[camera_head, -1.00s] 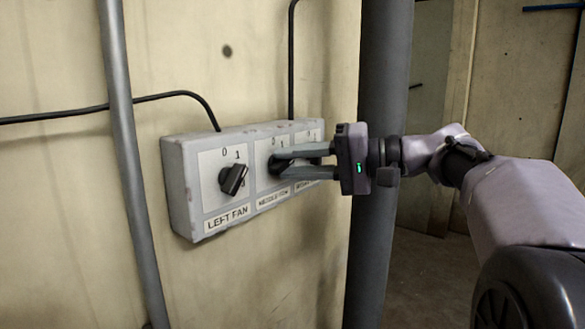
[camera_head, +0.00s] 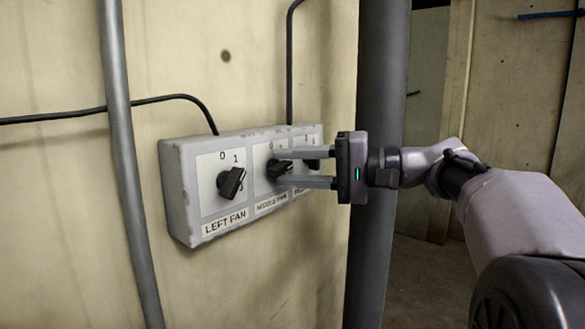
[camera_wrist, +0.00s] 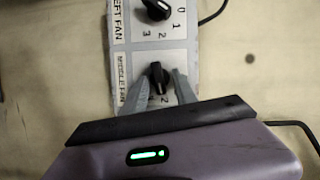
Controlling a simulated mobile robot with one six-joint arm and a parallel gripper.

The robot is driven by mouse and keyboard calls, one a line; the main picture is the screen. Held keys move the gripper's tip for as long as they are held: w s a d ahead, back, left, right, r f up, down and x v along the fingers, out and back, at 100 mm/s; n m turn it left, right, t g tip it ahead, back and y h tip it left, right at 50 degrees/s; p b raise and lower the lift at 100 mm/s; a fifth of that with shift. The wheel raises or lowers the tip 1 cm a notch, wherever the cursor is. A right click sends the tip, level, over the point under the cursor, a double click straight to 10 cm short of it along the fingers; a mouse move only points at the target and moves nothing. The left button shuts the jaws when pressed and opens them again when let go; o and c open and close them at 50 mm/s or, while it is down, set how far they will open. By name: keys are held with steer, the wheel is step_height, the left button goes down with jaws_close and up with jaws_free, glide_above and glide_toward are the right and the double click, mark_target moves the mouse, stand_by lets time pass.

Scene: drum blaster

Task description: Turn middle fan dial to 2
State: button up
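The middle fan dial (camera_head: 279,168) is a black knob on the white middle panel of a grey box. It also shows in the wrist view (camera_wrist: 157,74), where its pale mark faces down toward a figure that looks like 2. My gripper (camera_head: 277,167) is open, with one finger above and one below the dial in the head view. In the wrist view my gripper's fingers (camera_wrist: 160,75) stand either side of the knob with gaps visible. The numbers around the dial are partly hidden by the fingers.
The left fan dial (camera_head: 231,183) sits left of it on the same grey box (camera_head: 180,192). A third dial (camera_head: 313,164) at the right is partly hidden by my gripper. A thin pipe (camera_head: 127,160) runs left of the box, a thick pipe (camera_head: 382,90) right.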

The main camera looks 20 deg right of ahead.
stand_by(0.4)
steer(key=shift+s+d+f, duration=0.1)
steer(key=shift+s+d, duration=0.1)
steer(key=shift+d, duration=0.2)
steer(key=b+v, duration=0.2)
steer(key=v, duration=1.4)
steer(key=shift+d+b, duration=0.2)
steer(key=shift+b, duration=0.15)
steer(key=shift+s, duration=0.1)
